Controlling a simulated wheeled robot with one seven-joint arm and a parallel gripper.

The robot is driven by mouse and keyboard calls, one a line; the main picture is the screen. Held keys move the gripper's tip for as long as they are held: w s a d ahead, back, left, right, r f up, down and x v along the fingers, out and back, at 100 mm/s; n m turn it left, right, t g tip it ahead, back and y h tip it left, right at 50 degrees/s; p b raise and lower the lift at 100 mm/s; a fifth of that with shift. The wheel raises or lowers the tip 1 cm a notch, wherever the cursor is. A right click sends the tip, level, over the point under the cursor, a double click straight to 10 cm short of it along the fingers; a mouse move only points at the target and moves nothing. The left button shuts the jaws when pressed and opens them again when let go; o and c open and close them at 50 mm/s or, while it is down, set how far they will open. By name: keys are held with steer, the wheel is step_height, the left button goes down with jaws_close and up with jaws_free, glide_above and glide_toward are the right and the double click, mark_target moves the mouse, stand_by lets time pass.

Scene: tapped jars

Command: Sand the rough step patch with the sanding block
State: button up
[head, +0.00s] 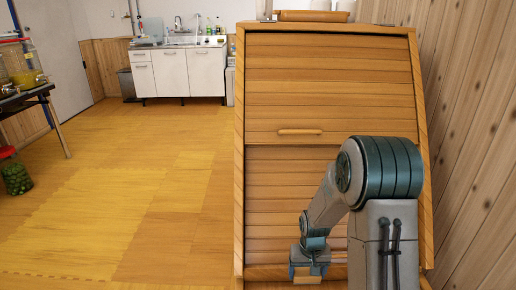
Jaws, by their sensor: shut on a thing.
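My gripper (308,271) is at the bottom of the head view, low in front of the slatted wooden cabinet. Its blue fingers are shut on a small tan block (307,280), which looks like the sanding block. The block is near the cabinet's bottom ledge (266,272); I cannot tell whether it touches it. I cannot make out a rough step patch; it may be hidden by the block or my arm.
The wooden cabinet (330,80) has a slatted front with a handle (300,131). A plank wall (477,130) stands close on the right. Wooden floor (130,215) is open to the left. A green jar with a red lid (15,175) stands at the far left.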

step_height(320, 180, down, 8)
steer(key=b, duration=0.6)
steer(key=shift+f+b, duration=0.25)
steer(key=shift+b, duration=0.05)
steer(key=shift+r, duration=0.1)
